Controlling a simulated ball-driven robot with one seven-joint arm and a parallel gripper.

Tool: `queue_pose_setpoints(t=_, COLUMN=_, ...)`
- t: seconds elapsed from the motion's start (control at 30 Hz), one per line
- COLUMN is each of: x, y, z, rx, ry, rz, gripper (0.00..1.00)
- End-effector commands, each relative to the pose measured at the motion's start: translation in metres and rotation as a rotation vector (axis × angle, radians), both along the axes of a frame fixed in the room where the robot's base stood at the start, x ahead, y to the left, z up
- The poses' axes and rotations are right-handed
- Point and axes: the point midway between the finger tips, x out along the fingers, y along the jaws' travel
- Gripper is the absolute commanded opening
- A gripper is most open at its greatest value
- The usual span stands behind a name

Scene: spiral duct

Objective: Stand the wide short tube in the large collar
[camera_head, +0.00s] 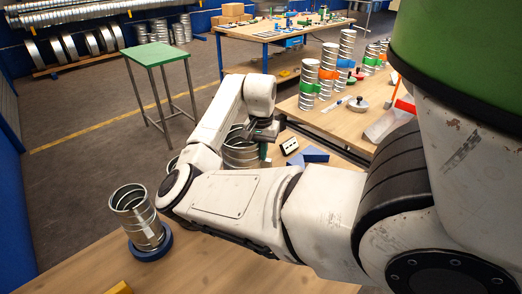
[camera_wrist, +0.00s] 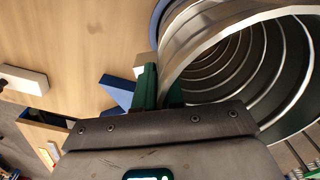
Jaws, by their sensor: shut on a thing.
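The wide short tube (camera_head: 239,153), ribbed grey metal, is partly hidden behind my arm in the head view. In the wrist view its open end and ribbed inside (camera_wrist: 235,60) fill the right side. My gripper (camera_head: 263,150) is shut on the tube's wall at its right side; a green finger shows against the rim in the wrist view (camera_wrist: 160,88). A blue curved edge (camera_wrist: 157,22) shows beside the tube on the table, perhaps the large collar; most of it is hidden. I cannot tell whether the tube touches it.
A narrower metal tube (camera_head: 135,212) stands tilted-looking in a blue ring (camera_head: 150,248) at the table's left. Blue wedge blocks (camera_head: 308,156) and a black-and-white block (camera_head: 289,146) lie right of the gripper. Several tubes with coloured clamps stand on the bench behind.

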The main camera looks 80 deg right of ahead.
Motion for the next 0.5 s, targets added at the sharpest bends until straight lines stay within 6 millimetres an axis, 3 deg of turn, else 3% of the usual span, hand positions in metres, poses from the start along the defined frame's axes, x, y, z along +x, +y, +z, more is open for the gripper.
queue_pose_setpoints(t=0.23, x=0.0003, y=-0.0003, z=0.0004, rx=-0.001, ry=0.0, rz=0.0, gripper=0.0)
queue_pose_setpoints(t=0.27, x=0.0003, y=-0.0003, z=0.0004, rx=-0.001, ry=0.0, rz=0.0, gripper=0.09)
queue_pose_setpoints(t=0.5, x=0.0001, y=-0.0001, z=0.0001, rx=-0.001, ry=0.0, rz=0.0, gripper=0.31)
